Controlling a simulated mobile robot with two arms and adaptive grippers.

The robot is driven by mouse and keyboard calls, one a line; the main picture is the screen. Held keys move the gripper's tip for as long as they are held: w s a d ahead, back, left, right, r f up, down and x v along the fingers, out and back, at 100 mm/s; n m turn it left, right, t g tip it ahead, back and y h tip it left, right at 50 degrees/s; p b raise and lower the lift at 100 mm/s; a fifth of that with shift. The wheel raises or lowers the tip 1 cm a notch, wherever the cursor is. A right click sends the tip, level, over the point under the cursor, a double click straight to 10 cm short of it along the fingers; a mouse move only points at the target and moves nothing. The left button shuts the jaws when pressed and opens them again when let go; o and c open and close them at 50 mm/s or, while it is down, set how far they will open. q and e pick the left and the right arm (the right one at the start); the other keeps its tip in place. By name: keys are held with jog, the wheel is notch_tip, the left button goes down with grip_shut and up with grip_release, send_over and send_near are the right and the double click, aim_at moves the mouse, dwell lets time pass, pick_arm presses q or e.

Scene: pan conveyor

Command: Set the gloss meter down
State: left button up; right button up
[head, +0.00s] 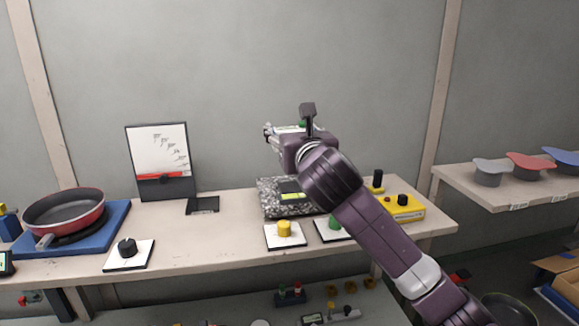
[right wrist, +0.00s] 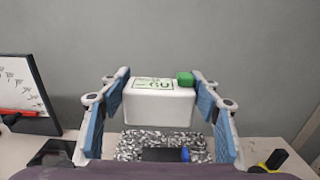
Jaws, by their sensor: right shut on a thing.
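The gloss meter is a white box with a green-lettered "GU" display and a green button. It shows in the right wrist view (right wrist: 155,106), between the blue-padded fingers of my right gripper (right wrist: 160,95), which is shut on it. In the head view, the right gripper (head: 290,132) holds it raised above the bench; the gripper and arm hide much of it. A grey speckled block (head: 272,206) lies on the bench below. It shows under the meter in the right wrist view (right wrist: 128,150), with a dark item on it. My left gripper is not in view.
The wooden bench (head: 200,235) also bears a red pan (head: 65,212) on a blue base, an upright white board (head: 160,150), a black pad (head: 203,205), several knobs on white plates, and a yellow box (head: 405,210). Bare bench lies left of the speckled block.

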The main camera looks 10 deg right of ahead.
notch_tip(320, 180, down, 5)
jog(key=shift+s+r, duration=0.1)
jog(key=shift+f+p, duration=0.3)
jog(key=shift+f, duration=1.95)
jog(key=o, duration=1.4)
jog(key=shift+f, duration=0.2)
